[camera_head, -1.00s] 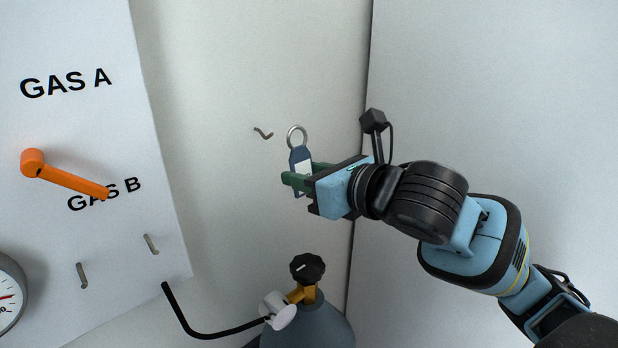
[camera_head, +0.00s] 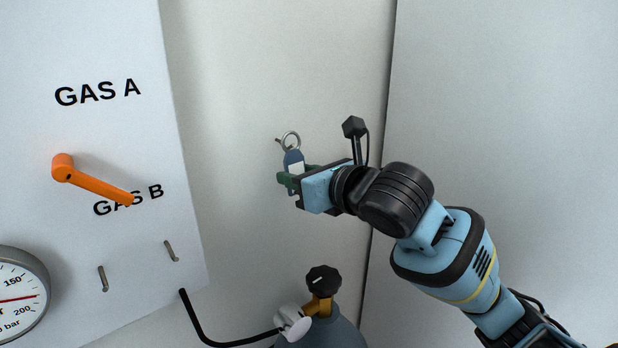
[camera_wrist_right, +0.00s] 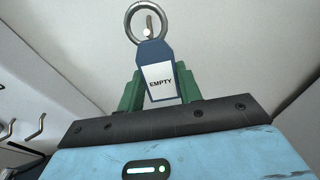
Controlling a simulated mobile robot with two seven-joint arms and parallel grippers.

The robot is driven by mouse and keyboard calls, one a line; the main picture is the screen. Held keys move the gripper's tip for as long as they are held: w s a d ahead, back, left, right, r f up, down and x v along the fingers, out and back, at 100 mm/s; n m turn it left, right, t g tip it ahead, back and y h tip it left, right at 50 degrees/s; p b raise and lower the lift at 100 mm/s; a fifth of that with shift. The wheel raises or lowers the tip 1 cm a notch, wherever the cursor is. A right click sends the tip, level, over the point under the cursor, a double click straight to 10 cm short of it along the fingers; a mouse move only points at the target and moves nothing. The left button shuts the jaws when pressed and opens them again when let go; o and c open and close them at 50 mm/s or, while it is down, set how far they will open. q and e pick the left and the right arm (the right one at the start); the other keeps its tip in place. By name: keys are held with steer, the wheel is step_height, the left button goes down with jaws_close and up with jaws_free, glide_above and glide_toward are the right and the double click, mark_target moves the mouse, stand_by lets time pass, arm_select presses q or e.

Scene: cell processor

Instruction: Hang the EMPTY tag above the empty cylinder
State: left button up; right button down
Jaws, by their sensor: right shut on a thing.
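The EMPTY tag (camera_head: 293,159) is a blue tag with a white label and a metal ring (camera_head: 291,140) on top. My right gripper (camera_head: 288,182) is shut on the tag's lower part and holds it upright, ring up, against the back wall. The wall hook (camera_head: 280,141) shows at the ring's left edge in the head view. In the right wrist view the tag (camera_wrist_right: 160,82) reads EMPTY, and the hook (camera_wrist_right: 147,31) shows inside the ring's opening. I cannot tell whether the ring rests on it. A grey cylinder (camera_head: 332,338) stands below. My left gripper is out of view.
A white panel at left reads GAS A and GAS B, with an orange lever (camera_head: 95,184), two hooks (camera_head: 171,251) and a pressure gauge (camera_head: 18,297). A black hose (camera_head: 205,332) runs to the cylinder's valve, below its black knob (camera_head: 322,280). The wall around the tag is clear.

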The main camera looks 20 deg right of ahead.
steer(key=shift+w+a+f, duration=0.15)
steer(key=shift+w+f, duration=0.3)
steer(key=shift+f, duration=0.35)
steer(key=shift+w+f, duration=0.1)
steer(key=shift+f, duration=0.1)
steer(key=shift+w+f, duration=0.1)
steer(key=shift+f, duration=0.3)
steer(key=shift+c, duration=2)
jaws_free()
steer(key=v, duration=0.7)
steer(key=shift+a, duration=0.1)
